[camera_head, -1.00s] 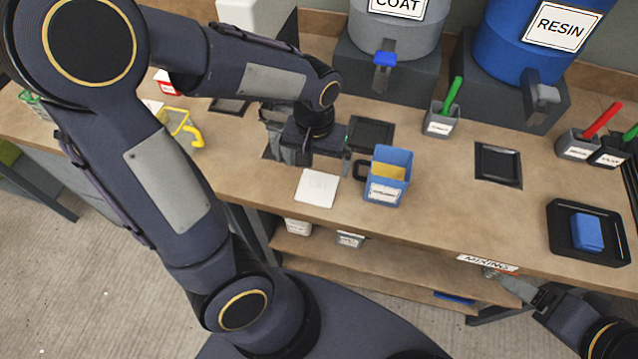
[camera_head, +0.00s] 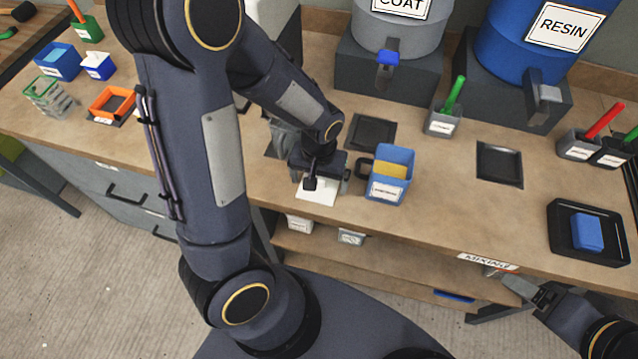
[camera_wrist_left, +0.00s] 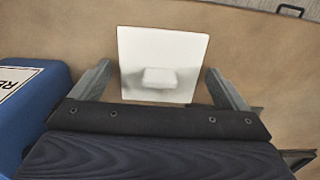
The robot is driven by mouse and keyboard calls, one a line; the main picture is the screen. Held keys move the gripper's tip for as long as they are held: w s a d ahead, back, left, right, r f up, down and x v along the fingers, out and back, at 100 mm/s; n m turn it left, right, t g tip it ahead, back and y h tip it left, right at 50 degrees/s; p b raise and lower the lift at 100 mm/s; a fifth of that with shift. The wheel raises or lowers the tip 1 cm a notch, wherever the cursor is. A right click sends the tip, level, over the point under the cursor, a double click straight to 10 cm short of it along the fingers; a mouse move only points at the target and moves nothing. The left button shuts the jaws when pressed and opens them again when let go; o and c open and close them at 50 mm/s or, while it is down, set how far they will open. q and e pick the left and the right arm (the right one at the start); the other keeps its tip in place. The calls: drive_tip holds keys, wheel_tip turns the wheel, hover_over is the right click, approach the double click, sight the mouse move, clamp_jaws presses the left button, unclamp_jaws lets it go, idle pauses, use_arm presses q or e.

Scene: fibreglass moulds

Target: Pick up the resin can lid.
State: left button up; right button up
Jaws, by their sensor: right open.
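The resin can lid (camera_head: 317,196) is a white square plate lying on the table. The left wrist view shows it (camera_wrist_left: 163,50) with a small raised knob in its middle. My left gripper (camera_wrist_left: 160,82) is open, its two fingers apart on either side of the lid's near part in that view. In the head view my left gripper (camera_head: 314,184) is over the lid and partly hides it. I cannot tell the height left between fingers and lid. My right gripper (camera_head: 520,287) is open and empty near the table's front edge at the lower right.
A blue labelled can (camera_head: 390,187) with yellowish contents stands just right of the lid; it also shows in the left wrist view (camera_wrist_left: 32,110). A grey pot (camera_head: 442,125) stands behind. A black tray (camera_head: 566,255) with a blue block is at the right.

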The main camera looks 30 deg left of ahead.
use_arm(q)
drive_tip(key=c, duration=0.8)
drive_tip(key=shift+o, duration=0.2)
drive_tip(key=shift+r, duration=0.2)
